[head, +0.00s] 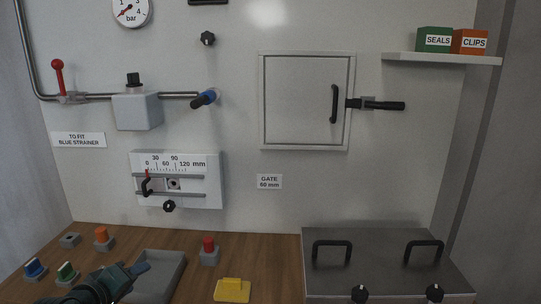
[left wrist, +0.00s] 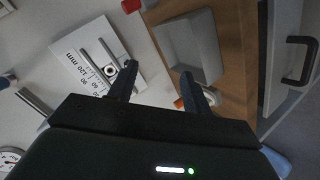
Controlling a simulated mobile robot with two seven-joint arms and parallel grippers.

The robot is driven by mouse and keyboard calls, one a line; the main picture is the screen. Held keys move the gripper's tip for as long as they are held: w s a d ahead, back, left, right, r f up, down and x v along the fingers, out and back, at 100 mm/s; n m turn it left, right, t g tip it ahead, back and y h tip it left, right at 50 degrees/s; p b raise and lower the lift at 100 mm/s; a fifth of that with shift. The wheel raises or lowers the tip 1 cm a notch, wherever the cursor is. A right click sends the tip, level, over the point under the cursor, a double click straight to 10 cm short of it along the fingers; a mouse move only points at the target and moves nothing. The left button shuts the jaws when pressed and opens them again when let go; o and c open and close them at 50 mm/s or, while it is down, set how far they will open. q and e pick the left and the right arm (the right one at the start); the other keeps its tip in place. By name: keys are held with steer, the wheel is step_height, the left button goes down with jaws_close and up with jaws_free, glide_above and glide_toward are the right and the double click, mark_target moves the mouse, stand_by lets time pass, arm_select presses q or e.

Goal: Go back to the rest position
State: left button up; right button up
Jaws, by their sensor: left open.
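My left gripper (head: 138,270) comes in low at the left of the head view, above the wooden bench beside the grey tray (head: 172,272). In the left wrist view my left gripper (left wrist: 161,84) has its two dark fingers spread apart, with nothing held between them. The grey tray (left wrist: 190,48) and the white mm scale plate (left wrist: 98,62) show beyond the fingers. My right gripper is in neither view.
The bench holds a red-topped plug (head: 209,252), a yellow block (head: 232,290) and several small coloured plugs at left. A metal box (head: 385,250) with black handles stands at right. The wall carries a gate scale (head: 178,180), a hatch (head: 307,101), pipework and a shelf (head: 442,59).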

arm_select(q)
steer(key=s+d+f+m+g, duration=0.3)
steer(key=s+f+m, duration=0.1)
steer(key=s, duration=0.6)
steer(key=s+d+f+m+g+y, duration=0.1)
steer(key=s+d+f+m+g, duration=0.3)
steer(key=s, duration=0.5)
steer(key=s+d+f+m+g, duration=0.25)
steer(key=s+f+m, duration=0.2)
steer(key=s, duration=0.55)
steer(key=w+d+f+t+h, duration=0.3)
steer(key=w+d+f+t, duration=0.3)
steer(key=w+f+t, duration=0.1)
steer(key=shift+d+t, duration=0.35)
steer(key=shift+s+a, duration=0.1)
